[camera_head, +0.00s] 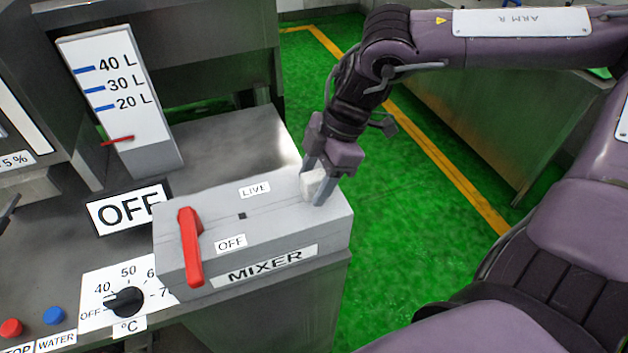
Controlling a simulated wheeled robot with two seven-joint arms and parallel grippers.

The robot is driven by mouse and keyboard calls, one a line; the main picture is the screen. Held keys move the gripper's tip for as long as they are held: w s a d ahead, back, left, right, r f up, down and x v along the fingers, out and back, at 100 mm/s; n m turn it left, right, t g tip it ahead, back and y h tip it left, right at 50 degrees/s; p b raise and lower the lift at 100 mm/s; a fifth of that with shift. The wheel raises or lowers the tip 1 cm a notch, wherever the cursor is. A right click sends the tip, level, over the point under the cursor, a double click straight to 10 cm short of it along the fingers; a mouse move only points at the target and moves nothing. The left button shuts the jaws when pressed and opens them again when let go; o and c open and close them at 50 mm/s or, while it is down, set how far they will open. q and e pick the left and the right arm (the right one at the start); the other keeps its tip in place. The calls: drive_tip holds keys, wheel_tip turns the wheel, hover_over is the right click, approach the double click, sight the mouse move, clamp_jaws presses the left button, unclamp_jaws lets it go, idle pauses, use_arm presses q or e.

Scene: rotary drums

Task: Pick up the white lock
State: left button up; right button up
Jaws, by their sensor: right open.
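The white lock (312,184) is a small pale block on the top right end of the grey mixer switch box (330,225). My right gripper (316,182) points down over it from the right. Its two fingers are open, one on each side of the lock. I cannot tell whether the fingers touch it. The fingers and wrist hide part of the lock.
The mixer box has a red lever (190,247) at its left, near the OFF label. A temperature knob (126,301), a red button (11,328) and a blue button (54,315) are at lower left. A level gauge (120,95) stands behind. Green floor (400,220) lies right.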

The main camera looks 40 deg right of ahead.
drive_tip(key=shift+a+f, duration=0.15)
drive_tip(key=shift+f, duration=0.05)
drive_tip(key=shift+c, duration=0.4)
drive_tip(key=c, duration=0.9)
drive_tip(key=shift+c, duration=0.7)
drive_tip(key=shift+r, duration=0.15)
